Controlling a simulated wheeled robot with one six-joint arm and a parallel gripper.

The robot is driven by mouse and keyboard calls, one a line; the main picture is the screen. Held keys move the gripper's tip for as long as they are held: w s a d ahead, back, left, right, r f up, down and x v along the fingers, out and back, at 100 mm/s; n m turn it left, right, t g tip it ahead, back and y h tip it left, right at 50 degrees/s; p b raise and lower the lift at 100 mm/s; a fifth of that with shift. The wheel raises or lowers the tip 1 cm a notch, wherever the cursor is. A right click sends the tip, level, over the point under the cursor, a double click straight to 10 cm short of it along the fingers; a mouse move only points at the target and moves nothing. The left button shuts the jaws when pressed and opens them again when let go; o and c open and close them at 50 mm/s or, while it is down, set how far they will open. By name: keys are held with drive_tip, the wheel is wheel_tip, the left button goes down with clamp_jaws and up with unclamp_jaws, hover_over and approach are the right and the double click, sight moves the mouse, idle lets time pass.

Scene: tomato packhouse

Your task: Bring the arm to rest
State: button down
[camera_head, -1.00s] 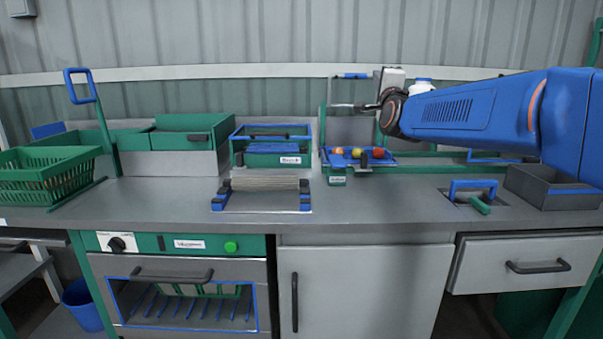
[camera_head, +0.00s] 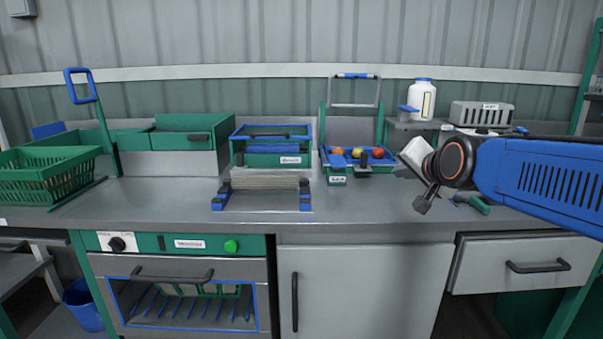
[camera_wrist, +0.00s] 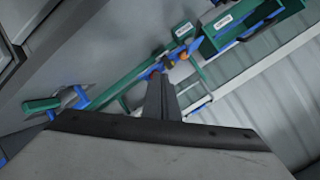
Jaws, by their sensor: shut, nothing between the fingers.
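The arm is bent and reaches in from the right edge of the head view. It covers part of the counter's right side.
A blue and green tray (camera_head: 375,167) with several tomatoes stands left of my gripper. A white bottle (camera_head: 422,100) and a grey slatted box (camera_head: 483,114) stand behind the arm. A green crate (camera_head: 45,177) is at far left. The counter front (camera_head: 370,215) is clear.

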drive_tip(key=s+d+f+n+g, duration=0.1)
drive_tip(key=s+f+n+g, duration=0.1)
drive_tip(key=s+f, duration=0.5)
drive_tip(key=s+d+f+n+g+h, duration=0.1)
drive_tip(key=s+d+f+n+g, duration=0.1)
drive_tip(key=s+f, duration=0.6)
drive_tip(key=s+d+f+n+g, duration=0.1)
drive_tip(key=s+f+n+g, duration=0.2)
drive_tip(key=s+f, duration=0.5)
drive_tip(key=s+g, duration=0.1)
drive_tip(key=s, duration=0.6)
drive_tip(key=shift+d+n+g, duration=0.3)
drive_tip(key=shift+d+n, duration=0.05)
drive_tip(key=shift+n, duration=0.05)
